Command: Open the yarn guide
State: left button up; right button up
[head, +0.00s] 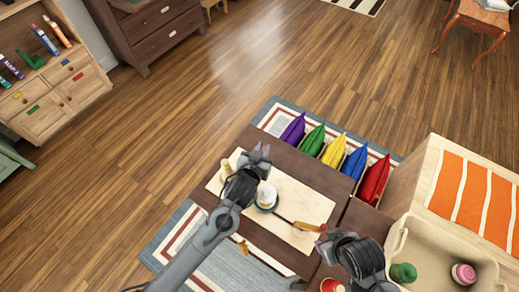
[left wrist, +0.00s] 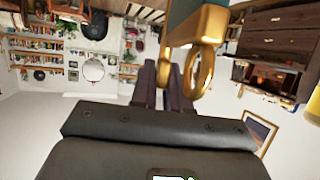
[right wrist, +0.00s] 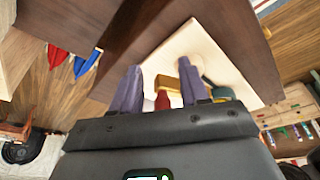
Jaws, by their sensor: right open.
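A gold metal ring (left wrist: 203,70), likely the yarn guide, hangs from a gold and teal part (left wrist: 195,25) in the left wrist view. In the head view my left gripper (head: 262,151) is above the pale board (head: 295,203) and hides part of the winder there. A white cone (head: 266,194) stands on a dark round base. A wooden crank handle (head: 308,227) extends right. My right gripper (right wrist: 160,82) is open, with the handle's red end (right wrist: 162,99) visible between its fingers.
The board lies on a dark brown table (head: 318,176). Several coloured cushions (head: 333,150) line its far side. A cream bin (head: 440,245) with yarn spools stands at the right, near a wooden cabinet (head: 470,190).

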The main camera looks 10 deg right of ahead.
pick_arm(q)
jog(key=o, duration=0.4)
jog(key=shift+c, duration=0.2)
jog(key=p+v, duration=0.2)
jog(key=v, duration=0.7)
jog(key=shift+s+a+r, duration=0.1)
jog(key=shift+s+a, duration=0.1)
jog(key=shift+s, duration=0.1)
jog(key=shift+s+a+r, duration=0.2)
jog(key=shift+s+r, duration=0.05)
jog(key=shift+s, duration=0.2)
pick_arm(e)
notch_tip(320, 180, up, 2)
jog(key=shift+r, duration=0.15)
pick_arm(q)
jog(key=shift+c, duration=0.4)
